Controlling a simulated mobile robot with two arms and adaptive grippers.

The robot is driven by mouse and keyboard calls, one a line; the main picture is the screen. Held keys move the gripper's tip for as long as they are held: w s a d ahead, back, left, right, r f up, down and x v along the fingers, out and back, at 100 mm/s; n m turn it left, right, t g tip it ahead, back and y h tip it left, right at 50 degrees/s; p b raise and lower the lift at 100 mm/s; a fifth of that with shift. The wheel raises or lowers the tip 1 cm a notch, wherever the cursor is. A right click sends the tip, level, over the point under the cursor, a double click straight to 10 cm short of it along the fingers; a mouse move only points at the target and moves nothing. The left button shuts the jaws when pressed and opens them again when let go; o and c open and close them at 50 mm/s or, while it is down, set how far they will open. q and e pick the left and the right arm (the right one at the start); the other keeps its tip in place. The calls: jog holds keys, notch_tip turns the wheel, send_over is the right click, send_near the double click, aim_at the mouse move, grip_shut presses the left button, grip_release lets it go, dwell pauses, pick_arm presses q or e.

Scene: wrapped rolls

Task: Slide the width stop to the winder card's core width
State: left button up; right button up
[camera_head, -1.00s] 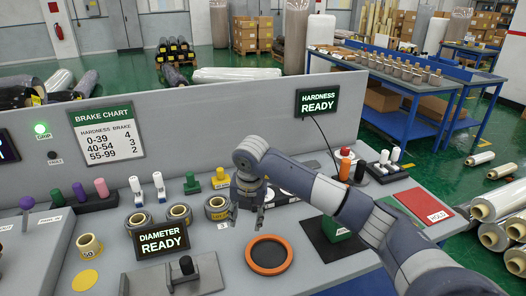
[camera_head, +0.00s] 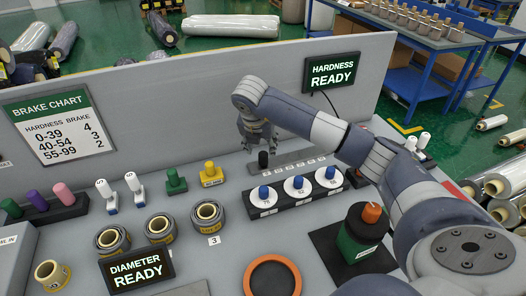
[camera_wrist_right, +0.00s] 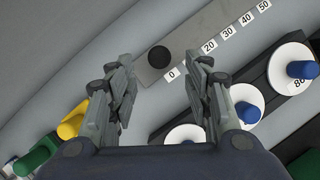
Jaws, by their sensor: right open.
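The width stop is a black upright knob (camera_head: 263,160) on a flat grey rail (camera_head: 300,156) with a row of small white number labels. In the right wrist view the knob (camera_wrist_right: 159,57) sits near the rail's end by the label 0. Labels 20, 30, 40 and 50 run off to the upper right. My right gripper (camera_head: 260,148) is open and points down just above the knob. In the right wrist view its fingers (camera_wrist_right: 164,72) stand apart with the knob visible beyond the gap, apparently untouched. I see no winder card. My left gripper is out of view.
A black block with three white discs and blue knobs (camera_head: 298,183) stands just in front of the rail. Green (camera_head: 175,181) and yellow (camera_head: 210,174) stamp-like pieces are to the left. A grey panel (camera_head: 220,90) rises behind. A green canister (camera_head: 360,231) is at right.

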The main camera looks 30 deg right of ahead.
aim_at(264, 154)
jog(key=x, duration=0.6)
jog(key=shift+w+p, duration=0.1)
jog(key=shift+p, duration=0.3)
jog(key=shift+w+d+f, duration=0.1)
jog(key=shift+d+f, duration=0.05)
jog(key=shift+f, duration=0.3)
grip_shut()
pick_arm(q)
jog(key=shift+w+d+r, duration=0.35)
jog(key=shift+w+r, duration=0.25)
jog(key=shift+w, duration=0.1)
pick_arm(e)
jog(key=shift+d, duration=0.1)
